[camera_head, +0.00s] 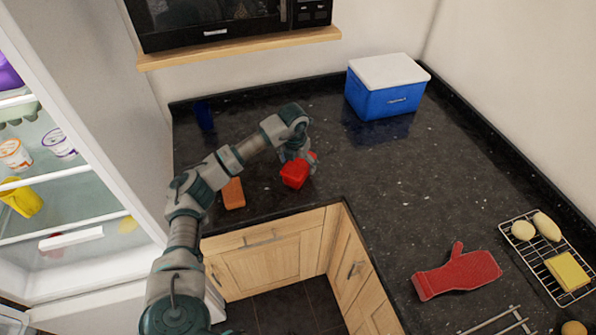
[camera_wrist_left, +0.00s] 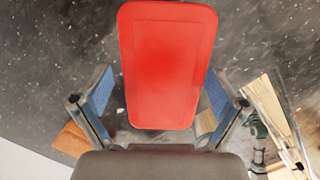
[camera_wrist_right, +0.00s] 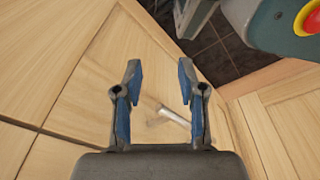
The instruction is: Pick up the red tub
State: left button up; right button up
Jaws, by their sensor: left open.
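The red tub (camera_head: 294,175) is near the front edge of the dark counter, close to its inner corner. In the left wrist view its flat red face (camera_wrist_left: 168,65) fills the middle. My left gripper (camera_head: 299,160) is right at the tub, partly overlapping it in the head view. Its blue-padded fingers (camera_wrist_left: 160,88) are spread, one on each side of the tub's near end, with gaps showing. My right gripper (camera_wrist_right: 159,75) is open and empty, facing a wooden cabinet door. It is not in the head view.
An orange block (camera_head: 233,193) lies left of the tub. A blue cup (camera_head: 204,116) and a blue cooler with white lid (camera_head: 385,98) stand at the back. A red oven mitt (camera_head: 457,272) and a wire rack (camera_head: 552,272) are at right. An open fridge (camera_head: 110,182) is at left.

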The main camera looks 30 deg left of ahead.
pick_arm(q)
jog(key=f, duration=0.3)
jog(key=shift+w+d, duration=0.1)
jog(key=shift+w, duration=0.15)
jog(key=shift+c, duration=0.2)
pick_arm(e)
jog(key=shift+w+r, duration=0.25)
jog(key=shift+w, duration=0.15)
pick_arm(q)
jog(key=c, duration=1.4)
pick_arm(e)
jog(key=shift+s+f, duration=0.1)
jog(key=shift+s, duration=0.05)
